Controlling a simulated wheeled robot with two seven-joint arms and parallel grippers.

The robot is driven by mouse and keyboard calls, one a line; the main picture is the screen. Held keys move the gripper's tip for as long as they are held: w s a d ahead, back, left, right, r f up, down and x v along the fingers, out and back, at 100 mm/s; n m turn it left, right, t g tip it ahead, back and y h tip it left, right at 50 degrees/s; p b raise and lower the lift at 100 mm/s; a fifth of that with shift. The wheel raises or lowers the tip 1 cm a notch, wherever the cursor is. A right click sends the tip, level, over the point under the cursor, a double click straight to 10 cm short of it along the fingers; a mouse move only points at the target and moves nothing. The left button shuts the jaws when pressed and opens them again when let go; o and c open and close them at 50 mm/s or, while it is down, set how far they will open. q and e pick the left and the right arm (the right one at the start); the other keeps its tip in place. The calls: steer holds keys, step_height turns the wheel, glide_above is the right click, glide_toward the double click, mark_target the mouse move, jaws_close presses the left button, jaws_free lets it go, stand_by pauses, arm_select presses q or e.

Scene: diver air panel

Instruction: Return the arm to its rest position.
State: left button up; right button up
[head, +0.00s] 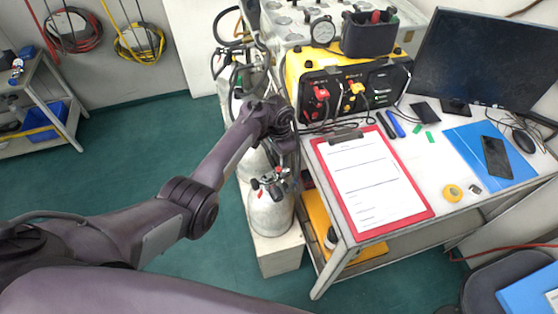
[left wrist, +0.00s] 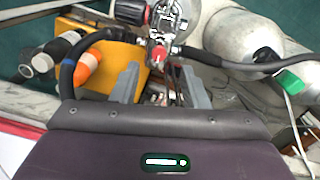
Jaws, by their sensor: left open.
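In the left wrist view the two grey fingers (left wrist: 161,84) are apart. A metal valve with a red-tipped knob (left wrist: 158,54) shows just beyond and between them. I cannot tell whether the fingers touch it. Nothing shows clearly held. My right gripper is not in view.
The white table carries a yellow-black air panel (head: 345,85), a red clipboard (head: 408,217), a monitor (head: 487,55) and a phone (head: 495,157). A black hose (left wrist: 240,67) runs beside the fingers. Open green floor (head: 110,165) lies left of the cylinders.

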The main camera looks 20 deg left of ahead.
arm_select(q)
steer(key=shift+r, duration=1.05)
